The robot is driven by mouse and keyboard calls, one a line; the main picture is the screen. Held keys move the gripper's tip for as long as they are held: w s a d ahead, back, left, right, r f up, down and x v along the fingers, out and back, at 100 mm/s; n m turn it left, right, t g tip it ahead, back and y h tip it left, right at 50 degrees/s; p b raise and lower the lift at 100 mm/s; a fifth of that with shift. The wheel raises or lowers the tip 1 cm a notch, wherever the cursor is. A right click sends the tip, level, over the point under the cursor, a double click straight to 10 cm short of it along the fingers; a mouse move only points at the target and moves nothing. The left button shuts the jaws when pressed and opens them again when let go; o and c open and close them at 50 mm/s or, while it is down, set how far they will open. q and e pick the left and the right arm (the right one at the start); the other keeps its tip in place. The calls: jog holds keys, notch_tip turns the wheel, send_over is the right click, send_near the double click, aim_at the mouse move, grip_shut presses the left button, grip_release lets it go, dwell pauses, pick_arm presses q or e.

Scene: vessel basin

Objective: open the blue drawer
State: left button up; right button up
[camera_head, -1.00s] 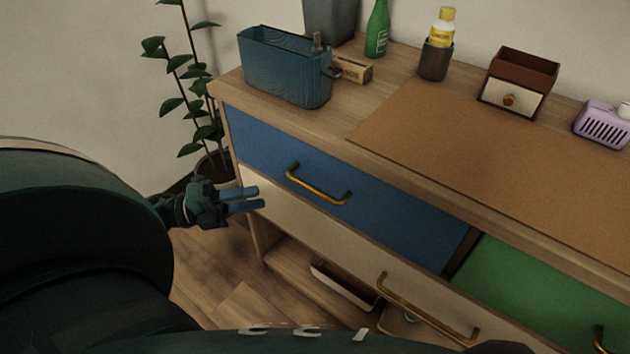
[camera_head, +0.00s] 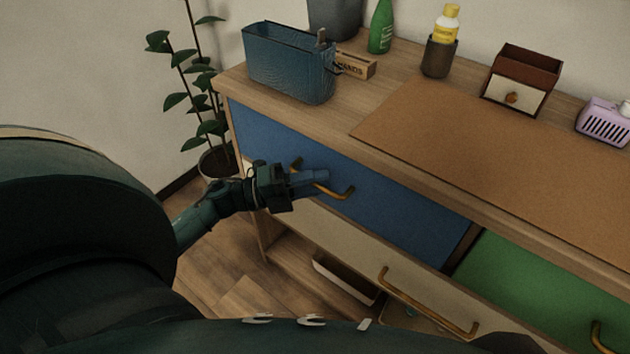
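The blue drawer (camera_head: 400,216) is in the upper left of the cabinet front, its face flush with the cabinet. Its brass handle (camera_head: 345,193) is partly hidden behind my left gripper (camera_head: 318,180). The gripper's blue fingers lie over the middle of the handle bar in the picture. I cannot tell whether they touch it or whether they are open or shut. My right gripper is not in view.
Below is a cream drawer with a brass handle (camera_head: 428,303); right is a green drawer (camera_head: 530,285). On the top stand a blue basket (camera_head: 288,65), a green bottle (camera_head: 380,28) and a small drawer box (camera_head: 515,95). A plant (camera_head: 205,110) stands left of the cabinet.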

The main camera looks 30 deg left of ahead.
pick_arm(q)
jog(key=shift+c, duration=0.2)
grip_shut()
dwell(0.3)
jog(key=shift+s, duration=0.1)
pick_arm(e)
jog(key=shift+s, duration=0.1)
